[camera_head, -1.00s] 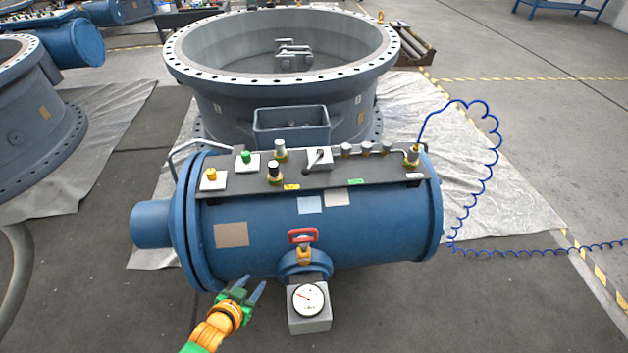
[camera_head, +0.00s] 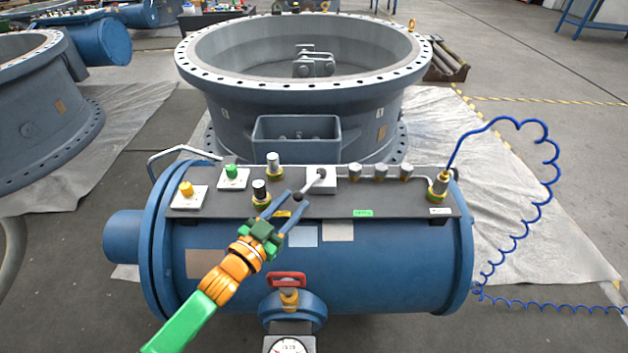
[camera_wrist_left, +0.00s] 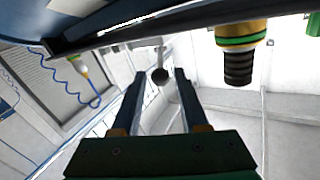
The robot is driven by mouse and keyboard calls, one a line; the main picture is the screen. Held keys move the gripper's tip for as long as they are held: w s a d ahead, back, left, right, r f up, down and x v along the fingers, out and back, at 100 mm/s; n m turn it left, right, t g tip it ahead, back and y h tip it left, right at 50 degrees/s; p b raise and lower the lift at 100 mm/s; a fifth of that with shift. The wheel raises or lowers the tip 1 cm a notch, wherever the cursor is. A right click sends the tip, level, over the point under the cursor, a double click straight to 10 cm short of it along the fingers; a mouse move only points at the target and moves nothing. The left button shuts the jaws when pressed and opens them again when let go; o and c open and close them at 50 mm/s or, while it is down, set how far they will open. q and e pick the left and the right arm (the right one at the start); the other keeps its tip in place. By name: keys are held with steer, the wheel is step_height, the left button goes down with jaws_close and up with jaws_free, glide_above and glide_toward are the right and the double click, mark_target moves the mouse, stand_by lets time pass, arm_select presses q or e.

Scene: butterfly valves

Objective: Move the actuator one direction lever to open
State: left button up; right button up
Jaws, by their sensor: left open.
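The direction lever (camera_head: 311,184) is a grey arm with a dark round knob. It is mounted on a white block (camera_head: 328,186) on the dark panel of the blue actuator (camera_head: 390,262). The lever points towards the front left. My left gripper (camera_head: 299,199) is open at the panel's front edge, its two fingertips on either side of the knob. In the left wrist view the knob (camera_wrist_left: 160,75) shows between the spread fingers (camera_wrist_left: 157,74), with a gap on each side. I cannot tell how deep the knob sits between them. My right gripper is out of view.
A black-and-gold fitting (camera_head: 260,192) stands just left of the fingers. Green (camera_head: 232,171) and yellow (camera_head: 186,189) buttons are farther left, several small knobs right. A red-handled valve (camera_head: 287,281) is below the gripper. A blue coiled hose (camera_head: 549,170) hangs at right.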

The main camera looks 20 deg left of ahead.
mark_target(307, 186)
arm_select(q)
steer(key=b+x, duration=0.1)
steer(key=x, duration=0.5)
steer(key=shift+w, duration=0.2)
jaws_close()
stand_by(1.2)
